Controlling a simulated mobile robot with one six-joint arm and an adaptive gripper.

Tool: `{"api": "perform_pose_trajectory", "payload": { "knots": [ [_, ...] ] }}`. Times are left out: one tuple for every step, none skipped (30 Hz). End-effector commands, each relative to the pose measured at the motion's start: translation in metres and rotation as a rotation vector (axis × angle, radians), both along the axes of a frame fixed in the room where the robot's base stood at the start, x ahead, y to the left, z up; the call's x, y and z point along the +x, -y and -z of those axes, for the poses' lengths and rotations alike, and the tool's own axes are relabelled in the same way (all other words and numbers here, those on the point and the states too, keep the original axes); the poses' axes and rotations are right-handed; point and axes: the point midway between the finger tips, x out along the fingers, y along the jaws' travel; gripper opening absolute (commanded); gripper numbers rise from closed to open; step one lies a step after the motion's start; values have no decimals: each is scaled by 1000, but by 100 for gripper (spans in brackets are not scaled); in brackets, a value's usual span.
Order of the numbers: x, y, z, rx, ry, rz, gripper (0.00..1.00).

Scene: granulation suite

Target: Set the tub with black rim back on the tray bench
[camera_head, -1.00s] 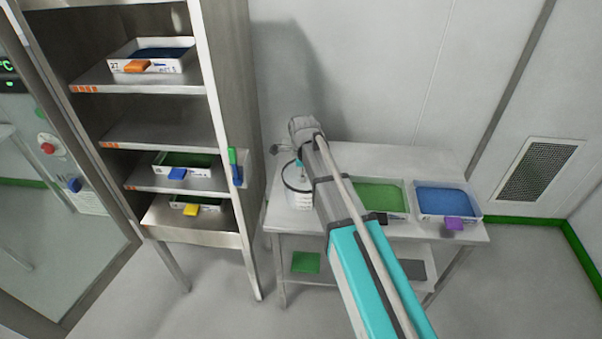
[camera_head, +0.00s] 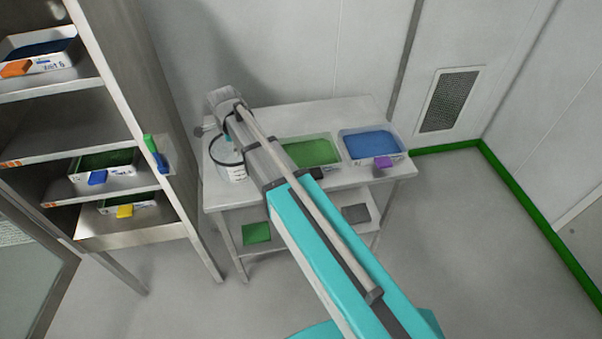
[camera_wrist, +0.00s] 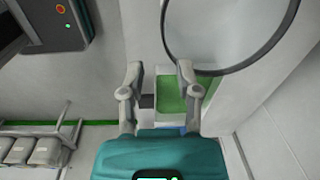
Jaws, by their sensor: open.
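The white tub with a black rim (camera_head: 234,172) stands at the left end of the tray bench (camera_head: 345,188) in the head view, partly hidden by my arm. In the wrist view its round black rim and pale inside (camera_wrist: 225,30) fill the upper right, close to the camera. My gripper (camera_wrist: 159,75) is open, with nothing between its fingers. In the head view the fingers are mostly hidden behind my arm.
A green-filled tray (camera_head: 312,152) and a blue-filled tray (camera_head: 370,145) sit on the bench to the right of the tub. A shelf rack (camera_head: 165,130) with several trays stands to the left. Open floor (camera_head: 470,250) lies at the right.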

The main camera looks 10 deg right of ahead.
Motion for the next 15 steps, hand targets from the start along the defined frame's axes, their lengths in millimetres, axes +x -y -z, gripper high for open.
{"api": "perform_pose_trajectory", "payload": {
  "knots": [
    [-7,8,0,-3,-2,-33,43],
    [-9,13,0,-5,-3,-59,43],
    [-14,20,0,-7,-5,-98,43],
    [-17,25,0,-9,-6,-130,43],
    [-21,30,0,-11,-7,-165,43],
    [-26,38,0,-14,-9,-211,43],
    [-30,44,0,-16,-12,-248,43],
    [-34,49,0,-18,-13,-286,43],
    [-40,57,0,-21,-15,-338,43],
    [-44,63,0,-23,-17,-377,43],
    [-48,69,0,-25,-18,-415,43],
    [-54,76,0,-28,-21,-468,43],
    [-59,81,0,-29,-22,-507,43],
    [-63,87,0,-30,-25,-545,43],
    [-69,94,0,-33,-27,-597,43]
  ]
}}
